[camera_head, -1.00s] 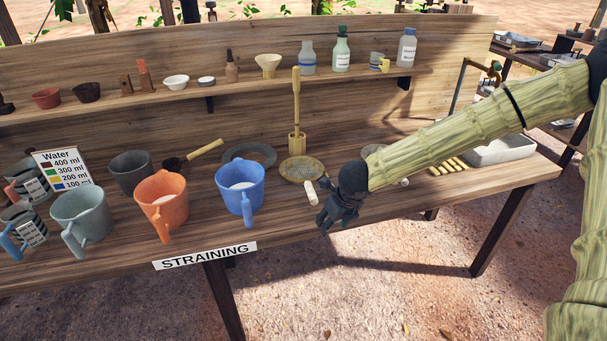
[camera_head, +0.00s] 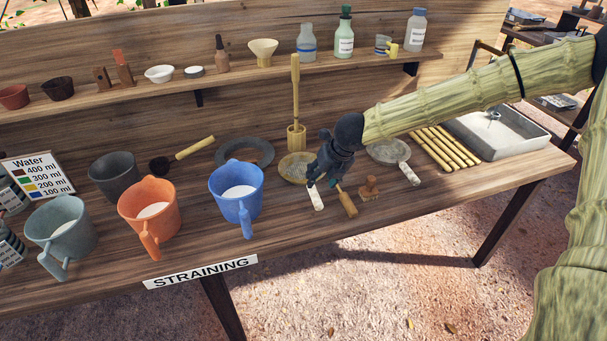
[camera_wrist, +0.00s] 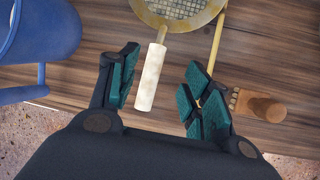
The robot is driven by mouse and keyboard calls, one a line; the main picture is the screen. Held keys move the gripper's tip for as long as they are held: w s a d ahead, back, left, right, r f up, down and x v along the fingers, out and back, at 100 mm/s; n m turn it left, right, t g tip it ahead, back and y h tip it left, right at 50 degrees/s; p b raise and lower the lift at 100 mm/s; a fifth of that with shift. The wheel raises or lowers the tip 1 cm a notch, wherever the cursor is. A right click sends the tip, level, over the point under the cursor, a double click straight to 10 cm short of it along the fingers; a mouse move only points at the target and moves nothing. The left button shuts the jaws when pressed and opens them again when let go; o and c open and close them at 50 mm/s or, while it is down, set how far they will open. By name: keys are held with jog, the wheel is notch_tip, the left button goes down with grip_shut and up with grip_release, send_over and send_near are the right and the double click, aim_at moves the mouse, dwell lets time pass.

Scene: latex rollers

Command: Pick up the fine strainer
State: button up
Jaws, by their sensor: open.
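Two round strainers with white handles lie on the table; I cannot tell for sure which is the fine one. The tan-rimmed strainer (camera_head: 291,171) is nearer my gripper, its white handle (camera_head: 316,199) pointing to the front edge. The grey strainer (camera_head: 388,152) lies to the right. My gripper (camera_head: 322,181) is open above the tan strainer's right side and hides part of it. In the wrist view the tan strainer's mesh (camera_wrist: 182,6) is at the top, and its white handle (camera_wrist: 150,78) shows between the open fingers of my gripper (camera_wrist: 162,68), nearer the left finger. I see no grip on it.
A blue jug (camera_head: 238,207) stands to the left. A wooden pestle-like tool (camera_head: 296,95) stands behind. Bamboo sticks (camera_head: 445,148) and a white tray (camera_head: 508,140) lie farther right.

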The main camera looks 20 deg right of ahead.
aim_at(314, 187)
jog(key=x, duration=0.3)
jog(key=shift+d, duration=0.15)
jog(key=shift+w+a+f+p, duration=0.3)
jog(key=shift+a+f+p, duration=0.05)
jog(key=shift+f, duration=0.1)
jog(key=shift+w+p+x, duration=0.2)
jog(key=shift+p+x, duration=0.25)
jog(key=shift+x, duration=1.65)
jog(key=shift+a+r, duration=0.1)
jog(key=shift+a, duration=0.05)
grip_shut()
